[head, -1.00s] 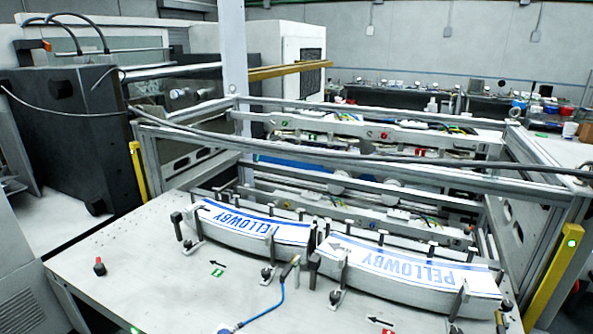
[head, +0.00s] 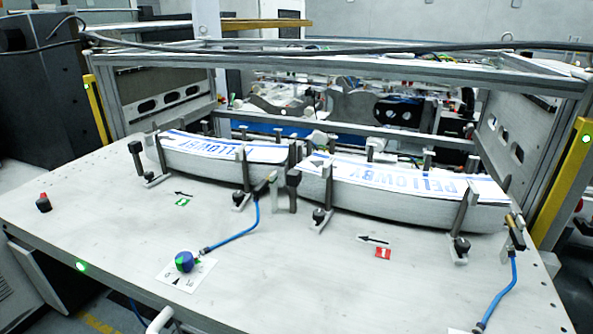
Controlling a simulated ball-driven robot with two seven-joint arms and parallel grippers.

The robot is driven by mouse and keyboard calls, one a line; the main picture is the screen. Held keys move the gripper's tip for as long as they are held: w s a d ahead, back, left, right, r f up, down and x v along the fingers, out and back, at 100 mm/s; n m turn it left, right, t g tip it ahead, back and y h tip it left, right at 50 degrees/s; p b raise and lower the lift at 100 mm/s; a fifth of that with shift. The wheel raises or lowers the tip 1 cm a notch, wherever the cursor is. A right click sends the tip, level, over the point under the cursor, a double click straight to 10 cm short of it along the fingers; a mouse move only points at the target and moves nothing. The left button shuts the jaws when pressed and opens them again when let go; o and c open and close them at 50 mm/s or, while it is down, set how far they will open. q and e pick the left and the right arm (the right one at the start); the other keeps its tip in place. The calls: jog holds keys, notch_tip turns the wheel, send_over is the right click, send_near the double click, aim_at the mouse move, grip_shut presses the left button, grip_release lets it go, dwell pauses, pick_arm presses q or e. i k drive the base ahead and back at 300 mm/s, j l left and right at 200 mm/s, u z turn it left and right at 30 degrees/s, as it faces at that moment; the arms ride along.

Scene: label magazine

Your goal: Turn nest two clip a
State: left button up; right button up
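Two curved stacks of blue-and-white PELLOWBY labels lie end to end on the grey table, a left stack (head: 210,164) and a right stack (head: 385,207). A green tag (head: 183,202) is in front of the left stack and a red tag (head: 383,253) in front of the right one. Their numbers are too small to read surely. Clips with dark posts and black knobs stand along the front: a far-left clip (head: 152,178), a left-middle clip (head: 242,190), a right-middle clip (head: 321,212) and a right clip (head: 461,240). I cannot read any clip letter. Neither gripper is in view.
A blue-and-green knob (head: 184,262) sits on a white card, with a blue hose (head: 235,237) running to the stacks. A red-capped knob (head: 43,203) stands at left. A metal frame (head: 330,68) and yellow post (head: 565,180) bound the table. The front table is largely clear.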

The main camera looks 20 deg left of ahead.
aim_at(238, 153)
jog(key=k+j+u, duration=0.15)
jog(key=u, duration=0.8)
